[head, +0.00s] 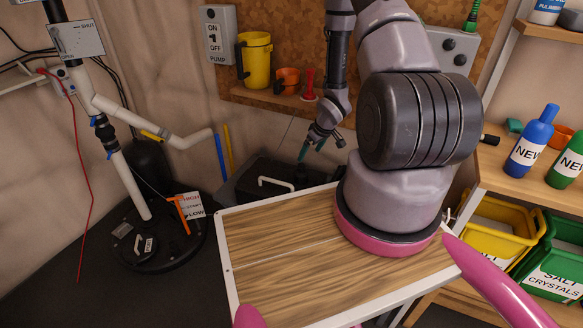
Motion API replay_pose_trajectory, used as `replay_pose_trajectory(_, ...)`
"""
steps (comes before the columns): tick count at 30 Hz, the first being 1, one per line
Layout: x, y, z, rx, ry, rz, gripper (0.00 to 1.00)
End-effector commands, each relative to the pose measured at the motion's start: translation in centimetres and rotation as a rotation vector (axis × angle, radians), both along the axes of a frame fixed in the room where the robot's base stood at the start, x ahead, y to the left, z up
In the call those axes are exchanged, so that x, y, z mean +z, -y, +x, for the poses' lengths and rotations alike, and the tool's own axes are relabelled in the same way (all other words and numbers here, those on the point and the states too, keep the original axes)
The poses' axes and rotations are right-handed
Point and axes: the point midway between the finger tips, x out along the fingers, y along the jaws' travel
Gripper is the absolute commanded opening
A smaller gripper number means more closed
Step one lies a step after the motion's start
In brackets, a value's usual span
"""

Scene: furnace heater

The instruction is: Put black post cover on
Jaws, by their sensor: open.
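My gripper (312,149) is open, with teal-tipped fingers pointing down over the right part of a black battery-like box (252,184) with a white handle. A small dark piece (302,173) stands on the box just below the fingers. I cannot tell whether it is the black post cover or a bare post. I see nothing clearly held between the fingers. My arm and the wooden tray top hide part of the box's right and front sides.
A wooden tray top (285,262) with a white rim fills the near middle. A black sump lid (150,245) with white pipes is at left. A shelf (530,170) with bottles and yellow and green bins is at right. A yellow jug (256,62) stands behind.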

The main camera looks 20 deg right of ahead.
Motion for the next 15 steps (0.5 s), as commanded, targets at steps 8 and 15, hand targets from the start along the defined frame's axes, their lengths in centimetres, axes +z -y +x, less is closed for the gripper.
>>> replay_pose_trajectory(8, -3.7, -0.6, 0.8, 0.008, -0.003, 0.006, 1.0)
replay_pose_trajectory(15, -5.7, -0.9, 1.7, 0.005, -0.001, 0.005, 1.0)
